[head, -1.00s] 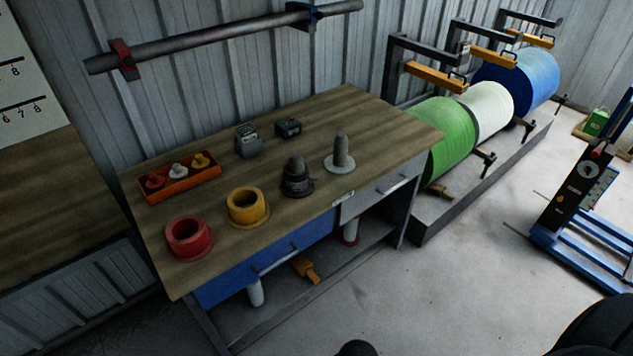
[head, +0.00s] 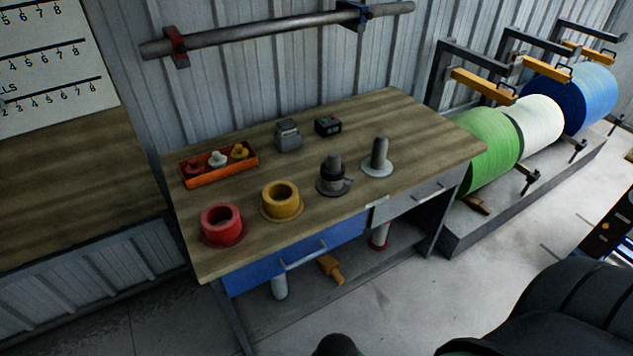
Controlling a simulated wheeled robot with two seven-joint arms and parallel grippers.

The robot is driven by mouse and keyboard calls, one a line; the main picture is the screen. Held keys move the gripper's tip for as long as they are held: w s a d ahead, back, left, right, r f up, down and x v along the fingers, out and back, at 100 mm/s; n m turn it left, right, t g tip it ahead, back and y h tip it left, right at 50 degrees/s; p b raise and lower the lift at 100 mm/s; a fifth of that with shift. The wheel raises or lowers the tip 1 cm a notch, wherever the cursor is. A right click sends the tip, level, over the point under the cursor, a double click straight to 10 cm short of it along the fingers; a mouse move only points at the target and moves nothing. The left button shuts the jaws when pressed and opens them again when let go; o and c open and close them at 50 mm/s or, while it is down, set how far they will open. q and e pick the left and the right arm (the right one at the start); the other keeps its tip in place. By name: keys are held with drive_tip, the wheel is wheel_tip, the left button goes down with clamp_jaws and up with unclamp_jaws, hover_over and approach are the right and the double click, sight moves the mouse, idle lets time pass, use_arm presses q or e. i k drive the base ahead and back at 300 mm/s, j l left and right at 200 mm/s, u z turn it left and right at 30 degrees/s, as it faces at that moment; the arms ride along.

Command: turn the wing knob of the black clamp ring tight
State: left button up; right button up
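The black clamp ring (head: 331,187) sits low around a grey upright post on the wooden workbench, right of the yellow ring. A small part sticks out at its right side, perhaps the wing knob; it is too small to tell how it is turned. Dark rounded parts of my own arms show at the bottom middle and bottom right. Neither gripper's fingers show in the head view.
On the workbench (head: 375,112) stand a red ring (head: 222,228), a yellow ring (head: 281,203), a bare post with a round base (head: 379,160), an orange tray (head: 219,173) and two small devices. Green, white and blue rolls stand at the right. Floor before the bench is clear.

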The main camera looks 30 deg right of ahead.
sight(347, 183)
drive_tip(key=l+u, duration=0.25)
drive_tip(key=l, duration=0.2)
drive_tip(key=k+l+u, duration=0.1)
drive_tip(key=l+u, duration=0.2)
drive_tip(key=l, duration=0.15)
drive_tip(key=k+l+u, duration=0.25)
drive_tip(key=l, duration=0.15)
drive_tip(key=l+u, duration=0.3)
drive_tip(key=k+l, duration=0.05)
drive_tip(key=l, duration=0.05)
